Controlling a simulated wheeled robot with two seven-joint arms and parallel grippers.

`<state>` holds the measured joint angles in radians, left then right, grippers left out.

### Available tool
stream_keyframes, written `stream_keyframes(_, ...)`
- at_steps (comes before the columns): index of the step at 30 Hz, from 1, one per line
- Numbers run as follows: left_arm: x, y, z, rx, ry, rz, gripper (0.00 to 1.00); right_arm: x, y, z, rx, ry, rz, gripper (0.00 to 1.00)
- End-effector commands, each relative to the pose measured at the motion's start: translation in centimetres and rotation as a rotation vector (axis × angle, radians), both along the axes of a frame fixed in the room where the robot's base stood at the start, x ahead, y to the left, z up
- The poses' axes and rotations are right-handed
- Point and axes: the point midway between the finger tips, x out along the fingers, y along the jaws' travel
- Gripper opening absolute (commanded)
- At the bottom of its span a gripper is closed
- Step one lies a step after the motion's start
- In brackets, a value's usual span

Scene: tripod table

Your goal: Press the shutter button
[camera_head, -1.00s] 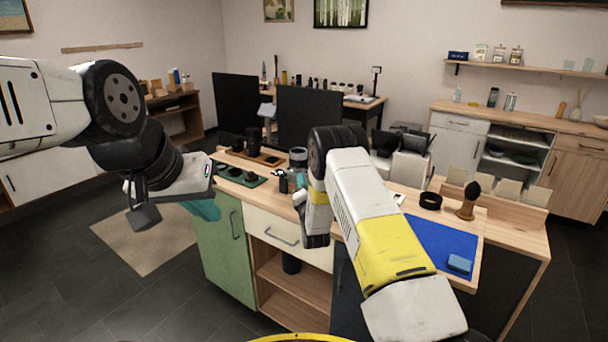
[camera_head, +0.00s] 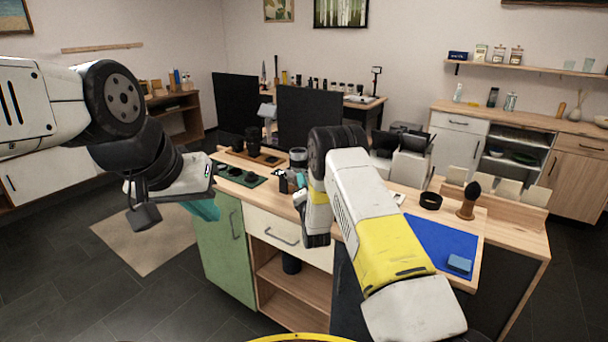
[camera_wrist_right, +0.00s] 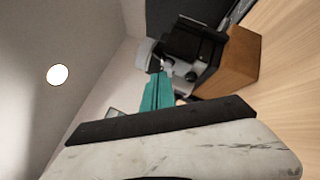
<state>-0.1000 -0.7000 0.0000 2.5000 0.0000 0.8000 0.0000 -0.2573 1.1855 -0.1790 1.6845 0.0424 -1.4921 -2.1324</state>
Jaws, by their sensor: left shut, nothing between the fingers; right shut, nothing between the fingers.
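A black and silver camera (camera_wrist_right: 196,50) sits on a wooden block (camera_wrist_right: 237,65) in the right wrist view, which is turned sideways. My right gripper (camera_wrist_right: 161,78) shows as shut teal fingers with the tip at the camera's top side. The shutter button is too small to make out, and I cannot tell whether the tip touches the camera. In the head view the dark camera (camera_head: 284,183) is at the front of the table, partly hidden by my right wrist. My left gripper (camera_head: 205,209) is shut and empty, held left of the table's green cabinet.
The wooden table has a green mat (camera_head: 240,178) with small dark items, a blue mat (camera_head: 440,240) with a blue block (camera_head: 459,264), a black ring (camera_head: 430,201) and a brush (camera_head: 469,200). Dark monitor panels (camera_head: 308,115) stand behind.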

Motion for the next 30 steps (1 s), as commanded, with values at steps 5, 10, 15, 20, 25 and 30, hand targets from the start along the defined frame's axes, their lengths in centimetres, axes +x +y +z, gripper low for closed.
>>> stream_keyframes(5,0.00,0.00,0.00,0.000,0.000,0.000,0.00,0.46,-0.28,0.04,-0.001,-0.001,0.000,0.00)
stream_keyframes(10,0.00,0.00,0.00,0.000,0.000,0.000,0.00,0.48,-0.32,0.02,0.000,0.000,0.000,0.00)
stream_keyframes(15,0.00,0.00,0.00,0.000,0.000,0.000,0.00,0.49,-0.34,0.02,0.000,0.000,0.000,0.00)
stream_keyframes(20,0.00,0.00,0.00,0.000,0.000,0.000,0.00,0.59,-0.42,0.02,-0.001,0.000,0.000,0.00)
stream_keyframes(25,0.00,0.00,0.00,0.000,0.000,0.000,0.00,0.76,-0.55,-0.01,-0.001,0.000,0.000,0.00)
stream_keyframes(30,0.00,0.00,0.00,0.000,0.000,0.000,0.00,0.92,-0.66,-0.01,0.000,0.000,0.000,0.00)
